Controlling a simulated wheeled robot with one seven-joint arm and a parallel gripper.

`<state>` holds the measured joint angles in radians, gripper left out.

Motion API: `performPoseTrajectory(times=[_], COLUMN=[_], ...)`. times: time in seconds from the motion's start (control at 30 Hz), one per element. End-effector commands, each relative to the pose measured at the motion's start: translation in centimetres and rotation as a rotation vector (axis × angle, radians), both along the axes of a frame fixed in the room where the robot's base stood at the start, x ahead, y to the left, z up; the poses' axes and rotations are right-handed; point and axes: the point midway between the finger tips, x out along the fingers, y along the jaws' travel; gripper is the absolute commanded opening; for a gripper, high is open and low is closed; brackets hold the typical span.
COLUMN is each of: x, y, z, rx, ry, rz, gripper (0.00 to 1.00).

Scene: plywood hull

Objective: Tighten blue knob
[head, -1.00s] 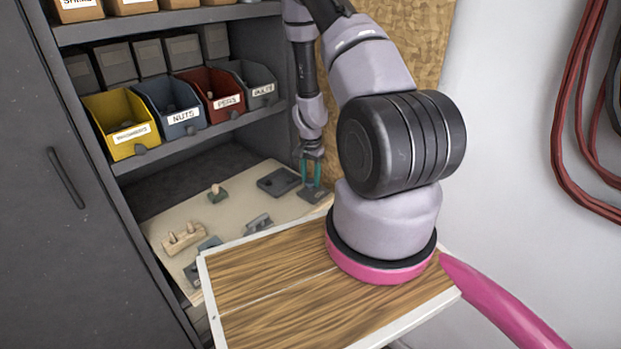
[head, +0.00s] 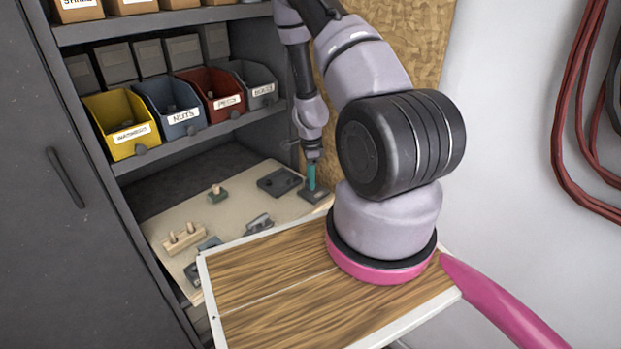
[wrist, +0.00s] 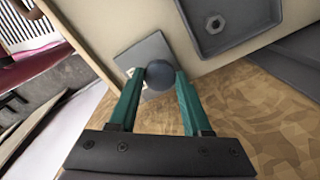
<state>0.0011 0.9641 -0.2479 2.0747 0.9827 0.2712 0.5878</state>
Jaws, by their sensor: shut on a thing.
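The blue knob (wrist: 160,75) is a dark blue-grey round knob in the wrist view, above a flat grey square base (wrist: 150,50). My gripper (wrist: 160,78) has its two green fingers on either side of the knob, shut on it. In the head view my gripper (head: 311,178) is at the back right of the workboard, over the dark square base (head: 314,193). The knob itself is hidden there by the fingers. Some pale marks show beside the knob on the base.
A dark tray (head: 279,182) lies just left of the base; the wrist view shows a hex nut (wrist: 215,24) in it. A wooden peg block (head: 184,240) and other small fixtures sit further left on the workboard (head: 240,204). Labelled bins (head: 170,108) stand on the shelf above.

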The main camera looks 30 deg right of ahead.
Motion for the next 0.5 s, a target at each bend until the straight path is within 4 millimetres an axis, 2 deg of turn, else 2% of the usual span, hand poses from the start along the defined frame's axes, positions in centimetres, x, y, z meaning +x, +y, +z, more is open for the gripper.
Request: performPoseTrajectory(times=[0.5], x=[0.21], y=[-0.02], z=[0.15], rx=[0.0], ry=[-0.004], rz=[-0.073], gripper=[0.0])
